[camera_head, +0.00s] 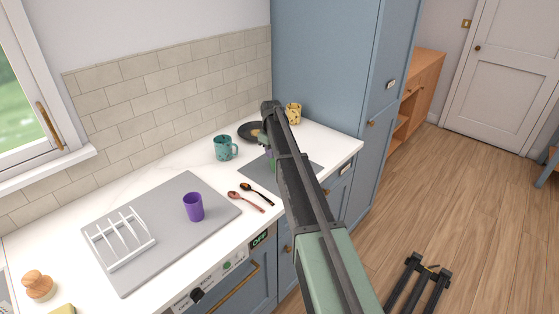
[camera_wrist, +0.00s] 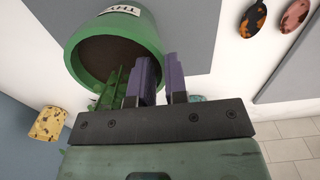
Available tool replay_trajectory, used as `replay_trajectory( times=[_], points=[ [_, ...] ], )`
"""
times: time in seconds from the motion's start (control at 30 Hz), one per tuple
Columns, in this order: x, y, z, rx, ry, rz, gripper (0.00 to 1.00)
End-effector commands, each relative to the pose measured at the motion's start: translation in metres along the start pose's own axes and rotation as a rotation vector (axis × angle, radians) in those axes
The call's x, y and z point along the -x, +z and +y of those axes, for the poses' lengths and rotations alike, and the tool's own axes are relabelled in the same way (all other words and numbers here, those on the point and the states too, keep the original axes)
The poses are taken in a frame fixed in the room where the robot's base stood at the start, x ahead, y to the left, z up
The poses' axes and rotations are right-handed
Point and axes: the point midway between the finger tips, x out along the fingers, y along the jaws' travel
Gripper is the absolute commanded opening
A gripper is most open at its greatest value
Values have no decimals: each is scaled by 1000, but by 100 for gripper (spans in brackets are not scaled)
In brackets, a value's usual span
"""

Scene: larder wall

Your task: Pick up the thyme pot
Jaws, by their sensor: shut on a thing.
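The thyme pot (camera_wrist: 84,45) is a green pot with dark soil inside and a white label, partly cut off, starting "TH". It fills the upper left of the wrist view, its mouth turned toward the camera. Green leaves (camera_wrist: 117,88) show beside the fingers. My gripper (camera_wrist: 160,68) is shut on the pot's rim, with one purple-grey finger on the inner side and one on the outer. In the head view my arm hides most of the pot; only a small green patch (camera_head: 271,159) shows. I cannot tell whether the pot touches the surface below.
A dark grey mat (camera_head: 258,176) lies under the arm. Two spoons (camera_head: 250,201) lie left of the mat. A purple cup (camera_head: 193,208) and white rack (camera_head: 119,241) are further left.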

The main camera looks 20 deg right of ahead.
Motion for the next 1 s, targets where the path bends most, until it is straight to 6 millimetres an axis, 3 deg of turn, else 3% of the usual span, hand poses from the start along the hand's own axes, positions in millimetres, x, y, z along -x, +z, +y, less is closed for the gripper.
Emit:
replay_trajectory(
  times=[0.37,0.57,0.77,1.0],
  points=[
    [2,0,0,0,0,0,0],
    [19,0,0,0,0,0,0],
    [64,0,0,0,0,0,0],
    [151,0,0,0,0,0,0]
  ],
)
